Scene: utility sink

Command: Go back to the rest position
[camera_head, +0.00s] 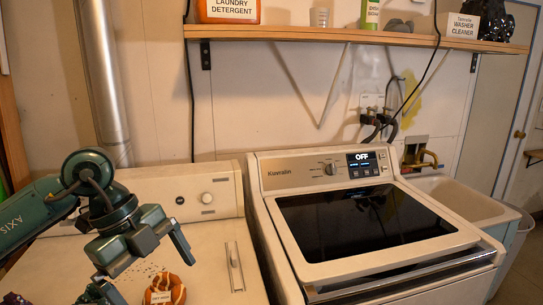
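My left gripper (147,278) comes in from the left above the top of the left-hand machine (215,245). Its two fingers are spread apart and it is open, with nothing seen between them. An orange and white item with a small label (165,289) lies on that machine, just below and beyond the fingers at the bottom of the picture. Its lower part is cut off by the picture edge. My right gripper is not in view.
A washer with a dark glass lid (360,222) and a panel reading OFF (363,164) stands on the right. A utility sink (455,200) is beyond it. A wall shelf (350,36) holds a detergent container (228,10), a green bottle (370,14) and a washer cleaner box (462,25).

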